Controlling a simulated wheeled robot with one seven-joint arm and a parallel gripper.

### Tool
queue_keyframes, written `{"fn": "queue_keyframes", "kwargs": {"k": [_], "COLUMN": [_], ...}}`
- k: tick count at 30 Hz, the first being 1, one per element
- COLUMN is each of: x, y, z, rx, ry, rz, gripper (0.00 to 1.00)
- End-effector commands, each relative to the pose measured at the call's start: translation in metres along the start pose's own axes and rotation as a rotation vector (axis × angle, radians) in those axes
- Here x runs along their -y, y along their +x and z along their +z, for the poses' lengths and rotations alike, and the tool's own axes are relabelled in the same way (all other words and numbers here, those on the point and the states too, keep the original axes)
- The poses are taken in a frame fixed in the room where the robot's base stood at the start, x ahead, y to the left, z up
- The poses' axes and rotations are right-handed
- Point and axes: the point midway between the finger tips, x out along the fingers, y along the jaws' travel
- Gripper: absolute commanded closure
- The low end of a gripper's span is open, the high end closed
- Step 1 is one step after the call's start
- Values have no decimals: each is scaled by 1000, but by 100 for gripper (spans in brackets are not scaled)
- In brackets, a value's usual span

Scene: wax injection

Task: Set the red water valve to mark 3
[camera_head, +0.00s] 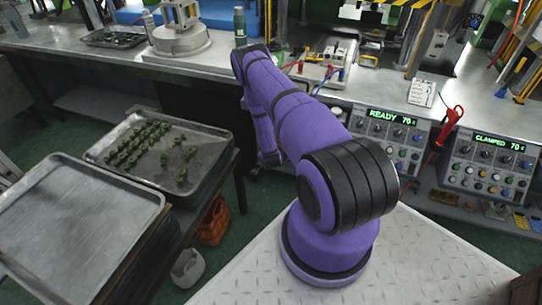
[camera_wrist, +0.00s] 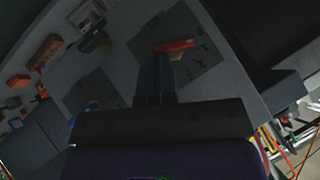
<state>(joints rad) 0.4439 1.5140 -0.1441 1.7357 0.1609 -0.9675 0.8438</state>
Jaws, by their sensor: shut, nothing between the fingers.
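The red valve handle (camera_wrist: 174,46) shows in the wrist view, just beyond my fingertips and slightly right of them. It lies nearly level across a grey plate (camera_wrist: 205,60) with small dark marks, too dim to read. My gripper (camera_wrist: 155,60) is shut and empty, its fingers pointing at the plate just below the handle. I cannot tell whether the fingertips touch the handle. In the head view the valve is not visible; my purple arm bends down in front of the bench edge, and my gripper cannot be made out there.
In the wrist view, another grey plate (camera_wrist: 90,92) and orange-brown items (camera_wrist: 45,50) are on the left, and cables (camera_wrist: 275,150) at lower right. In the head view, the bench (camera_head: 100,50), two control panels (camera_head: 490,163) and trays (camera_head: 75,225) surround my arm.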

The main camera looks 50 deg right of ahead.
Motion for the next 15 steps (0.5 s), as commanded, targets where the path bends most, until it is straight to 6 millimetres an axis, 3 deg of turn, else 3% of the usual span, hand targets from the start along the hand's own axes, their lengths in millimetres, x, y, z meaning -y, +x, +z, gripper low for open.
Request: {"fn": "queue_keyframes", "kwargs": {"k": [15], "x": [-13], "y": [9], "z": [7], "rx": [-3], "ry": [351], "rz": [-346], "gripper": [100]}}
